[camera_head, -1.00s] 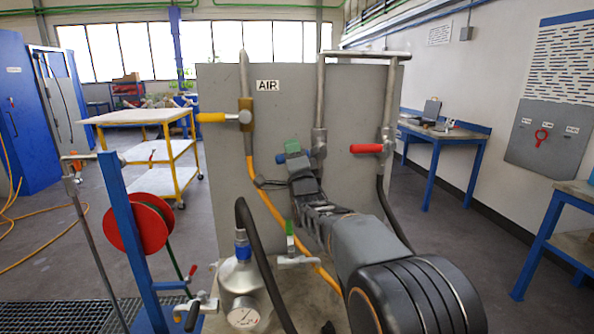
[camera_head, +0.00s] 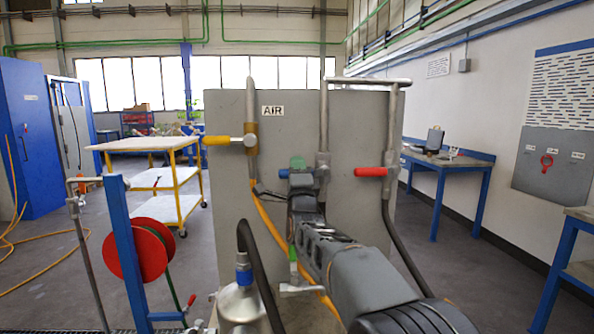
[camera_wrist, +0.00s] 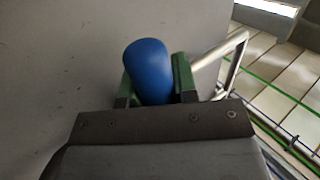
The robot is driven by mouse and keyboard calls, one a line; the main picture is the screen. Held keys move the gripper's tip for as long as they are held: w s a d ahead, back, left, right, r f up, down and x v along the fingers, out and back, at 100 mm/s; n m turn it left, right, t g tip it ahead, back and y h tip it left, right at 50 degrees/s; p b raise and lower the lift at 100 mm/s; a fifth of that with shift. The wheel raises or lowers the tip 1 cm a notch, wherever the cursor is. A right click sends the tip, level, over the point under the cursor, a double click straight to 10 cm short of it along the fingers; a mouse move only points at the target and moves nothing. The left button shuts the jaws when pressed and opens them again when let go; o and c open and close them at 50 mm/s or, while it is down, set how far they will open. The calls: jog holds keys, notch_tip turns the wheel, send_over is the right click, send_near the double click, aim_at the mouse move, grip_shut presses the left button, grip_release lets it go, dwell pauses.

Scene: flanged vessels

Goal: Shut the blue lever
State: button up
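The blue lever (camera_head: 284,173) is on the middle pipe of the grey panel. Its handle lies level, across the upright pipe, and points left like the yellow and red ones.
A yellow lever (camera_head: 218,140) is to the left on the panel (camera_head: 229,190), and a red lever (camera_head: 371,172) to the right. A metal vessel (camera_head: 240,303) with a black hose stands below. A red hose reel (camera_head: 125,250) on a blue post is at left.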

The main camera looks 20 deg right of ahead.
jog(key=o, duration=0.5)
jog(key=b+v, duration=0.3)
jog(key=v, duration=1)
jog(key=shift+s+f, duration=0.15)
jog(key=shift+s, duration=0.25)
jog(key=s+a+f+n+g+y+p, duration=0.1)
jog(key=s+f+n+g+p, duration=0.2)
jog(key=s+n+g+p, duration=0.3)
jog(key=s+f+n+g+y+p, duration=0.2)
jog(key=s+f+n+g+p, duration=0.2)
jog(key=s+n+g+p, duration=0.2)
jog(key=s+a+f+n+g+y+p, duration=0.1)
jog(key=s+f+n+g+p, duration=0.3)
jog(key=s+n+g+p, duration=0.2)
jog(key=shift+s+a+n+g+y, duration=0.15)
jog(key=shift+s+n+g+y, duration=0.05)
jog(key=shift+s+n+g, duration=0.5)
jog(key=shift+s+a+n+g+y, duration=0.2)
jog(key=shift+s+n+g, duration=0.3)
jog(key=shift+s+g, duration=0.3)
